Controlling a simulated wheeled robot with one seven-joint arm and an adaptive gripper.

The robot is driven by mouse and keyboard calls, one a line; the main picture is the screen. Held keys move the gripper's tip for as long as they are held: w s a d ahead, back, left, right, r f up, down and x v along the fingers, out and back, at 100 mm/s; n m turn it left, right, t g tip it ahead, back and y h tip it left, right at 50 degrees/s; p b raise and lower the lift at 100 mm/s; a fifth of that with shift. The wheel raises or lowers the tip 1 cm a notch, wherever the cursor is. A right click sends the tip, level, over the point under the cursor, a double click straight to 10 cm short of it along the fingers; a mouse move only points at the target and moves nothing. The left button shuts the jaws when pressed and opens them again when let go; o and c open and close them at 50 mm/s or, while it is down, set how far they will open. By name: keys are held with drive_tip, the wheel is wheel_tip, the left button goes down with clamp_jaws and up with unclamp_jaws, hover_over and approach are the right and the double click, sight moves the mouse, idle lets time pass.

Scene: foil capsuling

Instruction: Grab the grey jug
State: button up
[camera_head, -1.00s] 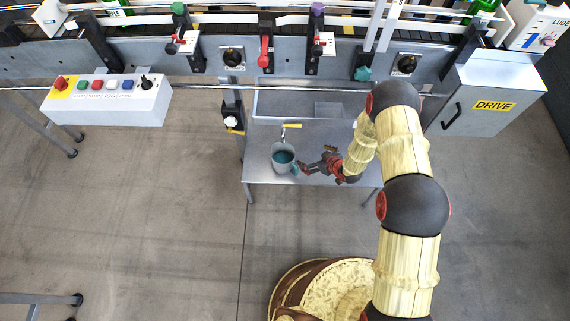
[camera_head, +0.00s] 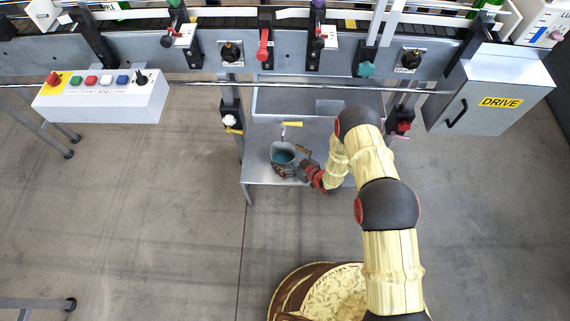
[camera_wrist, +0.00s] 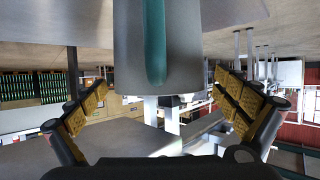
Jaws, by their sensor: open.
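The grey jug (camera_head: 283,155) stands upright on the small grey metal table (camera_head: 262,176) below the machine, with teal showing inside it. In the wrist view the jug's grey wall (camera_wrist: 128,60) and a teal vertical strip, which looks like its handle (camera_wrist: 155,45), are straight ahead, between the finger lines. My gripper (camera_head: 296,171) is at the jug's right side in the head view. In the wrist view my gripper (camera_wrist: 163,108) has its two yellow-padded fingers spread wide, one on each side of the jug. I cannot tell whether either finger touches it.
A yellow-handled tool (camera_head: 291,125) lies just behind the jug. A grey tray (camera_head: 275,101) is at the back of the table. The conveyor frame (camera_head: 140,52) with clamps runs above, the drive box (camera_head: 490,98) at right. Open floor lies left.

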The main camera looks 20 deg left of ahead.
drive_tip(key=shift+w+a+f, duration=0.1)
drive_tip(key=shift+w+a, duration=0.15)
drive_tip(key=shift+a, duration=0.05)
drive_tip(key=shift+c, duration=0.7)
drive_tip(key=c, duration=1.8)
